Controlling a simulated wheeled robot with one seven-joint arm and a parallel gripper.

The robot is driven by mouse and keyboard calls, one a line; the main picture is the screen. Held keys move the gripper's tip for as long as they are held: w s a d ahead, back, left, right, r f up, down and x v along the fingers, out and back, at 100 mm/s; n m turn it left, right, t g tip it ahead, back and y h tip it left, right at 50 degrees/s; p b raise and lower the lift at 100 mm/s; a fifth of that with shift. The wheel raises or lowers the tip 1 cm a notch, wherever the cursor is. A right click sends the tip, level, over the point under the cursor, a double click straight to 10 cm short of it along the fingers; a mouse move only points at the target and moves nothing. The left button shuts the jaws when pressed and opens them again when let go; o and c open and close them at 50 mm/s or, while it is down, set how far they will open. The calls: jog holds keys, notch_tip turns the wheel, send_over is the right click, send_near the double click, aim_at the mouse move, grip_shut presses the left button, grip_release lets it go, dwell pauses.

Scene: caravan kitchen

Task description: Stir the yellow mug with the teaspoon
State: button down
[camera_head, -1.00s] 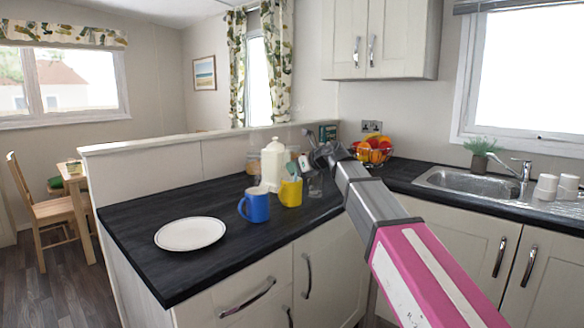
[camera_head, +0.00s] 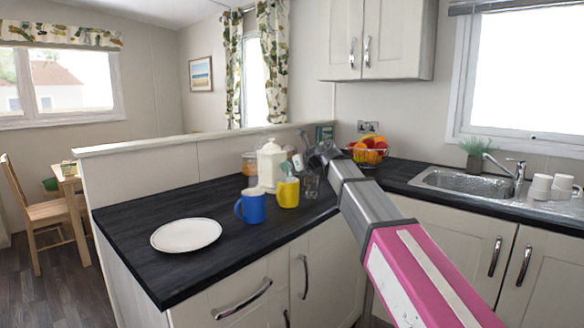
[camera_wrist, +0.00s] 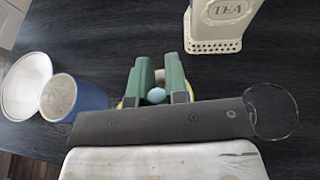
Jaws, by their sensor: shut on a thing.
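The yellow mug (camera_head: 288,194) stands upright on the dark worktop, beside the blue mug (camera_head: 250,208). In the wrist view only slivers of its yellow rim show beside the green fingers. My gripper (camera_wrist: 155,92) is shut on the teaspoon (camera_wrist: 155,96), whose pale blue handle end shows between the fingers. My gripper is above the yellow mug. The spoon's bowl is hidden, so I cannot tell how deep it sits in the mug.
A white plate (camera_head: 186,235) lies left of the blue mug. A cream TEA canister (camera_wrist: 218,22) stands behind the mugs, and a clear glass (camera_wrist: 272,112) stands to the right. A fruit bowl (camera_head: 369,152) is farther back.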

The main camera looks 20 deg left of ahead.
jog(key=shift+s+d+r, duration=0.2)
jog(key=shift+d+r, duration=0.35)
jog(key=shift+d, duration=0.1)
jog(key=shift+r, duration=4.9)
jog(key=shift+d, duration=0.1)
